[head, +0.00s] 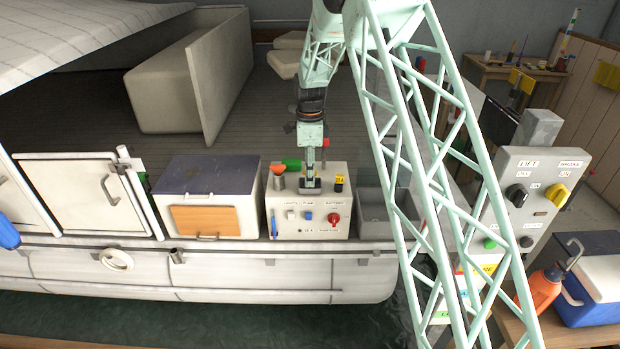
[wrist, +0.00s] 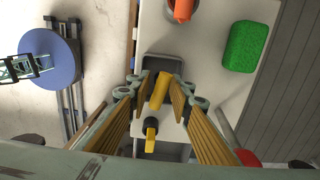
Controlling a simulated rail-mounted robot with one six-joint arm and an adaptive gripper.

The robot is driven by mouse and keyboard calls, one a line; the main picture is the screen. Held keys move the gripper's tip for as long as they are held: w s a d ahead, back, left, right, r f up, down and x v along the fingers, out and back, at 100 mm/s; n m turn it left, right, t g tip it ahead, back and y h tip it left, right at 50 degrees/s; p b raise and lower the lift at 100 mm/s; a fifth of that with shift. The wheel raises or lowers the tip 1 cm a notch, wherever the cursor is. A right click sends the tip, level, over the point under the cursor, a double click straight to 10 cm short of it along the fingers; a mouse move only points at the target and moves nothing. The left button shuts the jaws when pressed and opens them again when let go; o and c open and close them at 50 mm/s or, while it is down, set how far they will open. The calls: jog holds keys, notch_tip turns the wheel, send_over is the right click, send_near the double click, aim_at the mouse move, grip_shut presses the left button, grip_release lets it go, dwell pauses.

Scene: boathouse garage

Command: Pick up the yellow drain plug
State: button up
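The yellow drain plug (wrist: 160,91) shows in the wrist view as a short yellow cylinder, slightly tilted in the picture. It is over or in a small grey tray (wrist: 161,62) on top of the white panel box (head: 310,216). My gripper (wrist: 163,88) is open, pointing down, with a finger on each side of the plug; narrow gaps appear beside it. In the head view my gripper (head: 310,184) is low over the small tray and hides the plug. A second yellow piece on a black base (wrist: 151,134) lies just outside the fingertips; it also shows in the head view (head: 339,183).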

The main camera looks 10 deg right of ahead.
jog(key=shift+f, duration=0.4)
jog(key=c, duration=0.7)
